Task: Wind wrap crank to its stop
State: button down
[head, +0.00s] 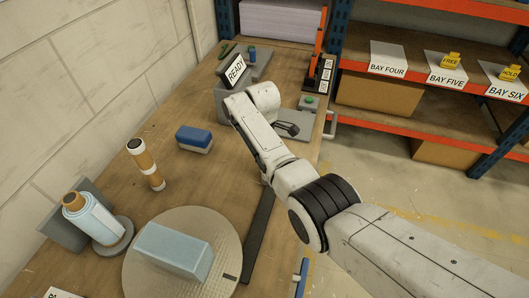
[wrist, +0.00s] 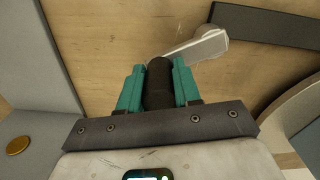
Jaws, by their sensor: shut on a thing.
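In the wrist view my gripper (wrist: 158,84) has its teal fingers closed on the upright sides of a black cylindrical handle (wrist: 158,78). A pale grey crank arm (wrist: 203,46) runs from behind the handle toward the upper right. In the head view my white arm reaches over the bench, and I cannot make out the fingers or the crank handle there. A round turntable (head: 140,280) carries a pale blue wrapped block (head: 172,250). A wrap roll (head: 92,217) stands to its left. A dark bar (head: 259,230) lies beside the turntable.
An orange-and-white roll (head: 146,164) and a blue-and-grey block (head: 194,139) stand on the bench. A brass disc (wrist: 17,146) sits on grey at lower left in the wrist view. Shelves with bay labels (head: 388,68) stand right.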

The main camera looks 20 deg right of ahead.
dwell(0.3)
jog(key=c, duration=0.8)
grip_release()
notch_tip(320, 180, up, 11)
jog(key=shift+f, duration=0.1)
